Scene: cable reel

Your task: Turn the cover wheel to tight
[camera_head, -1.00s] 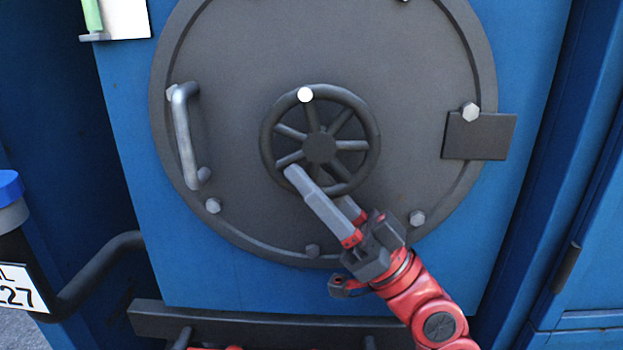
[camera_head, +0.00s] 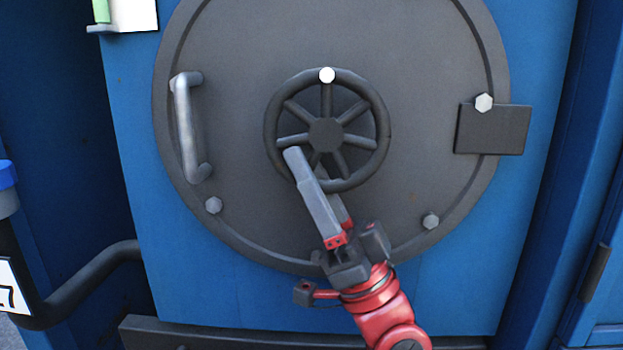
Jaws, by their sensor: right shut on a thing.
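The cover wheel (camera_head: 356,84) is a dark spoked handwheel at the middle of a large round grey cover (camera_head: 240,60). A white marker (camera_head: 327,75) sits at the top of its rim. My right gripper (camera_head: 305,165) reaches up from below and is shut on the wheel at the lower left of its rim. One grey finger lies in front of the wheel; the other is mostly hidden behind it. My left gripper is not in view.
A grey bar handle (camera_head: 184,130) stands out on the cover's left side. A dark plate (camera_head: 493,129) and several bolt heads sit around the cover's edge. The blue panel (camera_head: 470,270) surrounds it. A black pipe (camera_head: 85,280) runs at lower left.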

